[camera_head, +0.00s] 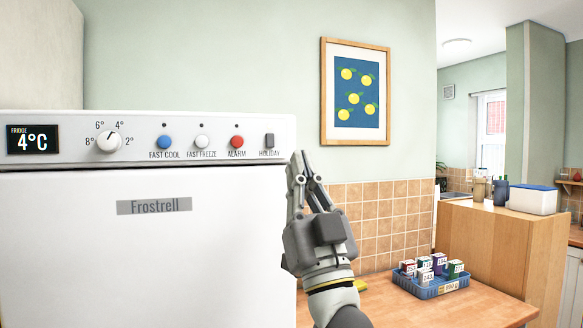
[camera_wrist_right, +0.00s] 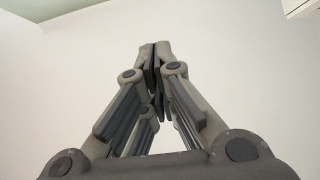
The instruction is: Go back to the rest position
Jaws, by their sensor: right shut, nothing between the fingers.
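My right gripper (camera_head: 299,158) points up at the right edge of the fridge's control panel (camera_head: 75,151), close to the grey holiday switch (camera_head: 269,140). Whether it touches the panel I cannot tell. Its fingers are shut and empty. In the right wrist view, the fingertips (camera_wrist_right: 155,52) meet in front of a plain pale surface. My left gripper is not in view.
The white fridge (camera_head: 90,250) fills the left side. A wooden worktop (camera_head: 400,311) at lower right holds a blue tray (camera_head: 430,291) of small numbered boxes. A framed lemon picture (camera_head: 327,90) hangs on the wall. A wooden cabinet (camera_head: 480,240) stands further right.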

